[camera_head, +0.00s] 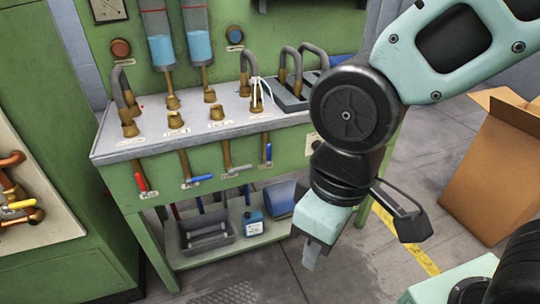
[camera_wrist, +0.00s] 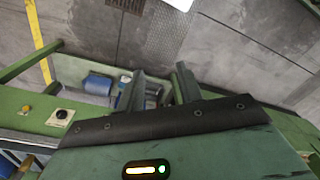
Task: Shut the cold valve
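Several lever valves hang on brass pipes under the front of the green bench. From left to right, they are a red lever (camera_head: 140,181) hanging down, a blue lever (camera_head: 198,180) lying level, a grey-blue lever (camera_head: 238,169) lying about level, and a blue lever (camera_head: 268,154) standing upright. The small labels are unreadable, so I cannot tell which valve is the cold one. My gripper (camera_head: 311,256) points down in front of the bench's right side, apart from the levers. In the wrist view my gripper (camera_wrist: 160,84) has its two fingers apart with nothing between them.
The bench top (camera_head: 150,137) carries brass fittings and curved hoses. The lower shelf holds a grey tray (camera_head: 207,234), a blue container (camera_head: 253,222) and a blue bin (camera_head: 281,198). An open cardboard box (camera_head: 490,170) stands at right. The floor in front is clear.

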